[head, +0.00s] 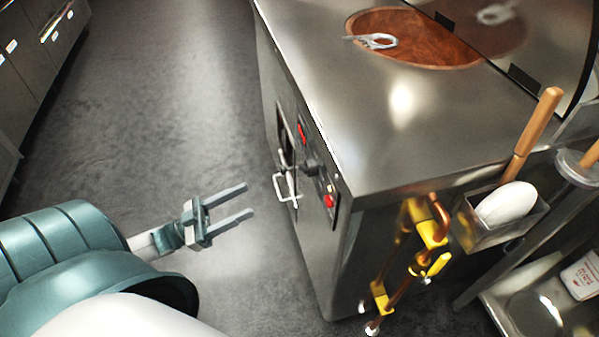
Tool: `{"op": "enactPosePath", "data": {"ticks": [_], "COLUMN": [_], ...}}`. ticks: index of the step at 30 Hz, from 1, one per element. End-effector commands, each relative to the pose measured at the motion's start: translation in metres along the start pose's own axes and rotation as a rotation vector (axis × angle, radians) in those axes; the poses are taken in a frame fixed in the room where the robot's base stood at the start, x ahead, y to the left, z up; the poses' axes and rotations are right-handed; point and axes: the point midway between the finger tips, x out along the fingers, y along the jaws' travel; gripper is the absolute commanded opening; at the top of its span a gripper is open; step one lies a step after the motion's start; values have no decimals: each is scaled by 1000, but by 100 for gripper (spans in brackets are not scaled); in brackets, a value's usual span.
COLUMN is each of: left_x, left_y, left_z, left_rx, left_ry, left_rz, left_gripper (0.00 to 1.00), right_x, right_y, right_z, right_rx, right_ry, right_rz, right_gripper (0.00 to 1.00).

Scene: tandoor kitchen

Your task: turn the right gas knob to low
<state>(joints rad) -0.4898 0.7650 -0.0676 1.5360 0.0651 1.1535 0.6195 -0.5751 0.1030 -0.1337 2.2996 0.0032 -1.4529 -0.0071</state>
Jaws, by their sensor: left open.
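The steel tandoor unit (400,130) fills the middle and right of the head view. On its front face is a dark control panel (318,180) with a red knob-like part at the far end (302,133) and another red one (329,201) at the near end, lower in the picture. A dark round part (310,168) sits between them. The knob markings are too small to read, so the settings cannot be told. My left gripper (250,199) is open and empty, in front of the panel and apart from it. My right gripper is out of view.
A silver door handle (286,187) sticks out beside the panel, on the gripper's side. Yellow and copper gas pipes (430,230) run down the near side. A steel holder (495,225) hangs at the right. The grey floor (190,90) in front is clear.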

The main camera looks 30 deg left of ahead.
Motion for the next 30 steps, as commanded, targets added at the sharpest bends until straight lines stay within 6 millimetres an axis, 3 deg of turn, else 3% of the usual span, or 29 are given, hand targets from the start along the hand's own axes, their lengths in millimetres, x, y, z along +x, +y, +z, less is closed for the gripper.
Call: {"op": "enactPosePath", "data": {"ticks": [8, 12, 24, 30], "left_x": [36, 61, 132, 156], "left_y": [0, 0, 0, 0], "left_z": [-2, -2, -2, -1], "left_rx": [0, 0, 1, -1], "left_ry": [4, 4, 3, 2], "left_rz": [1, 1, 1, 0], "left_gripper": [52, 52, 52, 52], "right_x": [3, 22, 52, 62], "right_y": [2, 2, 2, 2], "right_z": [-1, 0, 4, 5], "right_rx": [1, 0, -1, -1], "right_ry": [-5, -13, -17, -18], "right_rz": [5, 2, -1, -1], "right_gripper": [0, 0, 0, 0]}}
